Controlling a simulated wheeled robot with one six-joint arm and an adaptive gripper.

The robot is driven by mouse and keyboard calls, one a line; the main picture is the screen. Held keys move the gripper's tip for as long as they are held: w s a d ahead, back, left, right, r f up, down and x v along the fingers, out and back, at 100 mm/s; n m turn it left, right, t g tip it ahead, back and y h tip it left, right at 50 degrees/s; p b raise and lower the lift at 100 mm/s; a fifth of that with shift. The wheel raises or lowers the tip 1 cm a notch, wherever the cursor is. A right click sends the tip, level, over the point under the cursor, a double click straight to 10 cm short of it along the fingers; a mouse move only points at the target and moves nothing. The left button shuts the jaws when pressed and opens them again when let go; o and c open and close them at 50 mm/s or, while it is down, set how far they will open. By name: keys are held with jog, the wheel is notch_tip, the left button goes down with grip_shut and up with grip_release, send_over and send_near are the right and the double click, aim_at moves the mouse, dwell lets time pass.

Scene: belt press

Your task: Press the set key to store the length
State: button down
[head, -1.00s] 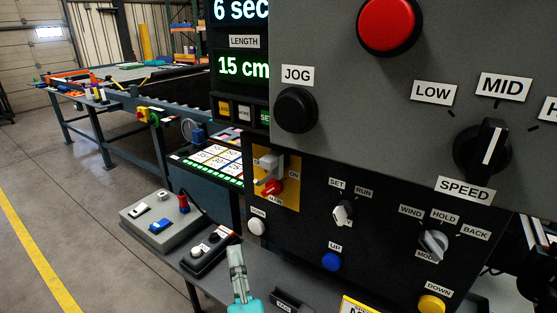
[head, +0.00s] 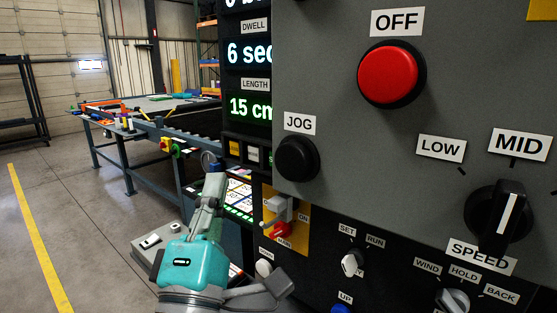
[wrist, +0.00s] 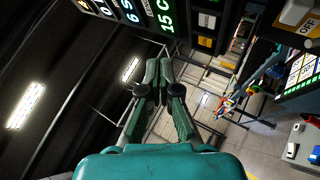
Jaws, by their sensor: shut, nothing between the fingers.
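The panel column shows the length readout (head: 250,108) with 15 cm in green digits. Under it is a row of small keys: a yellow key (head: 234,148), a white key (head: 252,154) and, at the right, a green edge mostly hidden behind the grey housing. The yellow key (wrist: 206,42) and white key (wrist: 207,20) also show at the top of the wrist view. My teal gripper (head: 212,180) is shut and empty, fingers pointing up, below and left of the keys in the head view. Its closed fingertips (wrist: 158,68) show in the wrist view, apart from the keys.
The grey housing with the red OFF button (head: 388,75) and black JOG knob (head: 297,158) stands out right of the keys. Below are a switch with a red part on a yellow plate (head: 298,236) and a SET/RUN selector (head: 352,262). Open floor lies left.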

aim_at(266, 169)
jog(key=shift+w+d, duration=0.1)
jog(key=shift+w+d, duration=0.85)
jog(key=shift+w, duration=0.3)
jog(key=shift+w+d, duration=0.9)
jog(key=shift+w, duration=0.2)
jog(key=shift+w+d, duration=0.85)
jog(key=shift+w, duration=0.3)
jog(key=shift+w+d, duration=0.25)
jog(key=shift+w, duration=0.05)
jog(key=shift+w+d, duration=0.25)
jog(key=shift+w, duration=0.1)
jog(key=shift+s+a, duration=0.1)
jog(key=shift+s, duration=0.05)
jog(key=shift+s+a, duration=0.4)
jog(key=shift+s, duration=0.15)
dwell(0.4)
jog(key=shift+s+a, duration=0.8)
jog(key=shift+s, duration=0.2)
jog(key=shift+s+a, duration=0.75)
jog(key=shift+s, duration=0.2)
